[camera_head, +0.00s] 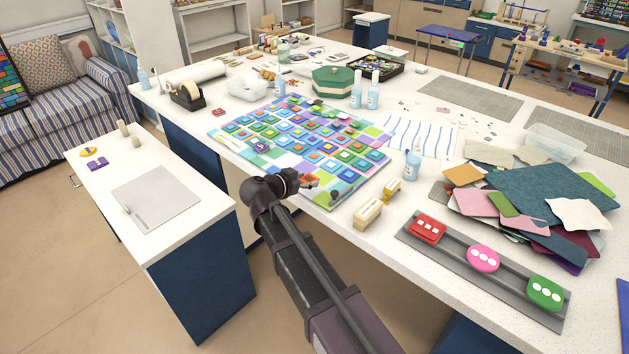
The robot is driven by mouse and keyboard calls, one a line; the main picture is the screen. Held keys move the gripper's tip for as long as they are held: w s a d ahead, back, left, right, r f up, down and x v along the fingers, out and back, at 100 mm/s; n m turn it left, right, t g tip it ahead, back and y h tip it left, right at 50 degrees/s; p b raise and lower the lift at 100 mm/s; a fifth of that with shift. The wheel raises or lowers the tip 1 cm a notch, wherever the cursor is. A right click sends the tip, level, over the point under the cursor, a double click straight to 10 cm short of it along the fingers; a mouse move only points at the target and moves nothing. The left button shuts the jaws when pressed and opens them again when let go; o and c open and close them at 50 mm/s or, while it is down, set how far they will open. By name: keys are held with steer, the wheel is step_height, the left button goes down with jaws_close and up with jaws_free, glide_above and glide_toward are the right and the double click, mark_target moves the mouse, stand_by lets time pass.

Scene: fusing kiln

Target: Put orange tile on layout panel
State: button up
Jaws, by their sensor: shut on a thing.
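The layout panel (345,188) is a colourful board on the long white table, covered with rows of square tiles in blue, green, orange and purple. My gripper (308,181) is over the near edge of the panel, close to its front corner. It is shut on a small orange-red piece, the orange tile (311,184), which is partly hidden by the gripper. I cannot tell whether the tile touches the panel.
Right of the panel are wooden blocks (368,214), a glue bottle (412,165) and a grey rail (480,272) with red, pink and green pieces. Felt sheets (540,197) lie behind. A tape dispenser (188,95) and bottles (373,95) stand beyond the panel.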

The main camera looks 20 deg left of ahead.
mark_target(313, 178)
steer(key=w, duration=0.5)
steer(key=shift+w+f, duration=0.3)
steer(key=shift+w, duration=0.05)
steer(key=shift+b, duration=0.3)
steer(key=shift+f+b, duration=1.7)
steer(key=shift+f, duration=0.05)
steer(key=shift+f, duration=0.2)
steer(key=o, duration=1.2)
steer(key=shift+r, duration=0.1)
steer(key=shift+c, duration=0.2)
steer(key=shift+r, duration=0.2)
